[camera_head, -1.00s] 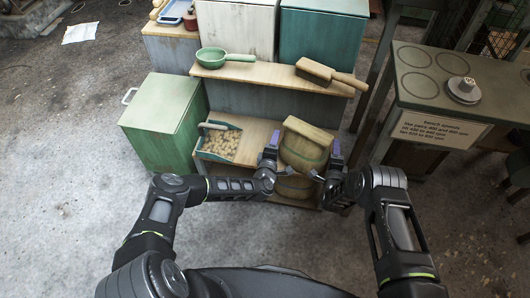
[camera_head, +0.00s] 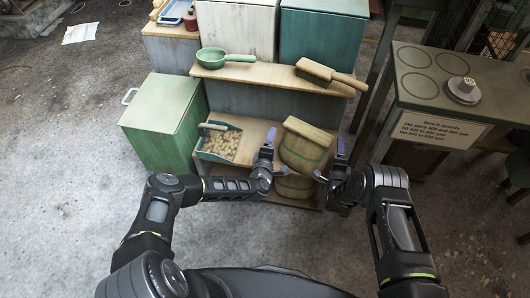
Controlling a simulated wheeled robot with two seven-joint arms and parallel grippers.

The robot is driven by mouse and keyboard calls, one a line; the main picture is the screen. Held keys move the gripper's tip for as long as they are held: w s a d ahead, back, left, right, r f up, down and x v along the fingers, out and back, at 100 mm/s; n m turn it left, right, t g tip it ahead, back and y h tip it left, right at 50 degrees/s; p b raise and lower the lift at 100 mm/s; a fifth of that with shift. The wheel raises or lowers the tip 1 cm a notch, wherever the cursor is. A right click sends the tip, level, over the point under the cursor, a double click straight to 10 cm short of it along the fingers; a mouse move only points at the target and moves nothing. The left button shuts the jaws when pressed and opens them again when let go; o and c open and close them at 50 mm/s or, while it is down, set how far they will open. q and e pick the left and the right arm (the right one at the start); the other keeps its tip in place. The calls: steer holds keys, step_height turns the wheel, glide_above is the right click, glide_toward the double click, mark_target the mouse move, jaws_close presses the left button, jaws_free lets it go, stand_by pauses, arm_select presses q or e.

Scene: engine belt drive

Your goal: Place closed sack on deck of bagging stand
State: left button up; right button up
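A tan, sack-like bundle (camera_head: 303,152) with a flat, slanted top and a greenish band stands on the wooden stand's lower deck (camera_head: 258,130), at the front right. It leans slightly. A similar rounded tan body (camera_head: 294,187) shows just below it; I cannot tell how they connect. My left gripper (camera_head: 274,155) is left of the bundle, fingers spread, one with a purple tip. My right gripper (camera_head: 330,160) is right of it, fingers also spread. Both look empty, with small gaps to the bundle. The bundle's lower sides are partly hidden by the fingers.
A green tray of brown lumps with a scoop (camera_head: 220,140) sits on the deck's left. The upper shelf (camera_head: 265,75) holds a green ladle (camera_head: 222,58) and a brush (camera_head: 327,75). A green bin (camera_head: 160,120) stands left, a bench (camera_head: 430,85) right.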

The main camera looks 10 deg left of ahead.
arm_select(q)
steer(key=v, duration=1.1)
steer(key=shift+s, duration=0.3)
steer(key=shift+r, duration=0.1)
arm_select(e)
steer(key=shift+v, duration=3.75)
